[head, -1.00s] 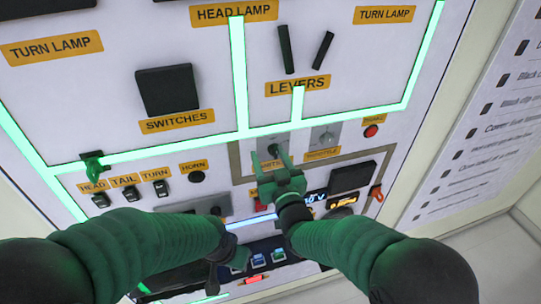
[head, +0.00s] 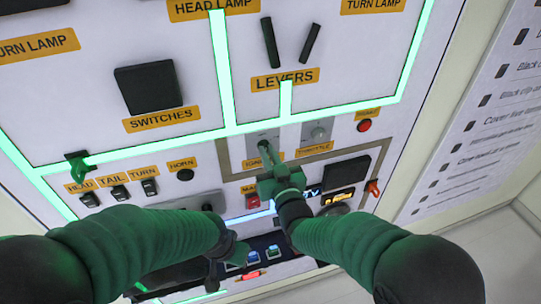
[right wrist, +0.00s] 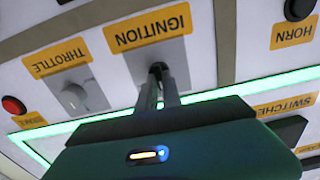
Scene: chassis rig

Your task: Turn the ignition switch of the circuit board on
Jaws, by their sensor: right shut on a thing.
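The ignition switch is a small dark knob (right wrist: 158,67) on a grey plate under the yellow IGNITION label in the right wrist view. Its plate (head: 262,136) also shows in the head view, below the lit green line. My right gripper (head: 264,146) is at this plate, its two thin fingers (right wrist: 163,80) close together and shut on the knob. The fingers and green gripper body hide part of the knob and label, so its turn angle is hard to tell. My left gripper (head: 232,250) is low in front of the panel, away from the switch; its jaws are unclear.
The throttle knob (head: 318,133) sits close to the right of the ignition, with a red button (head: 365,126) beyond. The horn button (head: 185,175) and small toggles (head: 149,187) are to the left. A red switch (head: 252,200) and a dark display (head: 345,172) lie below.

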